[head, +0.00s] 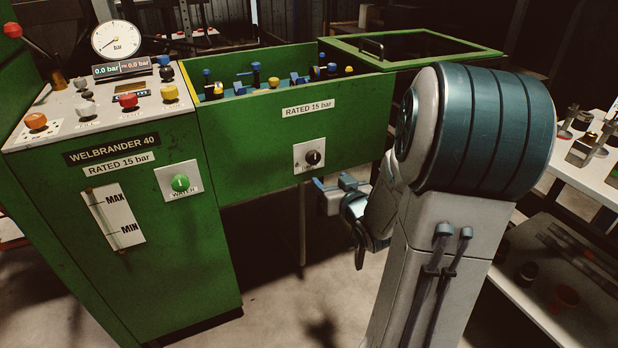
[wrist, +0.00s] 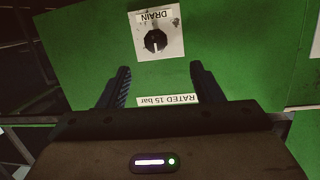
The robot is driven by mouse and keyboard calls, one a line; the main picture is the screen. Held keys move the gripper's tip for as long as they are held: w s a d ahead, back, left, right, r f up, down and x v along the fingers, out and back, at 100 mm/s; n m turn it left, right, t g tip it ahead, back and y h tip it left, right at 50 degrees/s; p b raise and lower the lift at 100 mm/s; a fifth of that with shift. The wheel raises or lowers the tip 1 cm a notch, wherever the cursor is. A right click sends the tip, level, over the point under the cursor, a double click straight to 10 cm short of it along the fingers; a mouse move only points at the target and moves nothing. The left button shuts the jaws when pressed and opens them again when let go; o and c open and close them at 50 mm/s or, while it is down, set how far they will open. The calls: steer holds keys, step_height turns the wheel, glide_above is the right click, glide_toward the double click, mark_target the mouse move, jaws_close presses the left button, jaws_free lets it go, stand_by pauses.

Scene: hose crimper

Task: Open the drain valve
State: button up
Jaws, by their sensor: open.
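The drain valve (head: 313,158) is a black knob on a white plate on the front of the green trough. In the wrist view the drain knob (wrist: 155,41) appears upside down above my gripper, with the label DRAIN over it. A light pointer line shows on the knob. My gripper (head: 335,186) is just below and to the right of the plate in the head view, partly hidden by my arm. In the wrist view my gripper (wrist: 158,80) has its two fingers wide apart, with nothing between them. The fingers do not touch the knob.
Buttons and a gauge (head: 116,40) are on the cabinet top. The trough (head: 240,147) holds several blue and yellow fittings. A white-topped bench (head: 596,170) with metal parts stands at right.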

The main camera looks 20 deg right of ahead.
mark_target(315, 159)
steer(key=w+b, duration=0.1)
steer(key=w, duration=0.3)
steer(key=w+d+f+t+b, duration=0.1)
steer(key=w+b, duration=0.1)
steer(key=w, duration=0.2)
steer(key=w+f+t+b, duration=0.1)
steer(key=w+b, duration=0.1)
steer(key=w, duration=0.3)
steer(key=shift+d+m, duration=0.3)
steer(key=shift+f, duration=0.1)
steer(key=c, duration=1)
